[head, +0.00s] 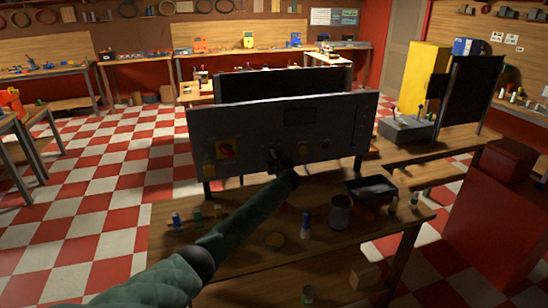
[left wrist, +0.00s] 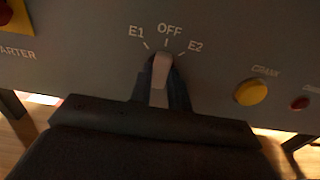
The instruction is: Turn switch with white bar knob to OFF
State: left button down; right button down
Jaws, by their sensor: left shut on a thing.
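The grey control panel (head: 345,118) stands upright at the back of the near bench. In the left wrist view, the switch's white bar knob (left wrist: 161,72) sits below the labels E1, OFF and E2. The bar points up, with its top end close to the OFF mark (left wrist: 169,30). My left gripper (left wrist: 161,88) is shut on the knob, with one dark finger on each side of the bar. In the head view my left gripper (head: 278,160) is at the panel's lower middle and hides the knob. My right gripper is not in view.
On the panel, a yellow CRANK button (left wrist: 251,92) and a red button (left wrist: 300,103) lie right of the switch. A red knob on a yellow plate (head: 226,149) is to the left. A dark tray (head: 371,188), a grey can (head: 340,212) and small bottles stand on the bench.

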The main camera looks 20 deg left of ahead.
pick_arm(q)
jog(key=c, duration=1.3)
grip_release()
jog(key=b+v, duration=0.2)
jog(key=v, duration=0.5)
jog(key=shift+s+d+f+b, duration=0.1)
jog(key=shift+s+d+b, duration=0.1)
jog(key=shift+s+b, duration=0.15)
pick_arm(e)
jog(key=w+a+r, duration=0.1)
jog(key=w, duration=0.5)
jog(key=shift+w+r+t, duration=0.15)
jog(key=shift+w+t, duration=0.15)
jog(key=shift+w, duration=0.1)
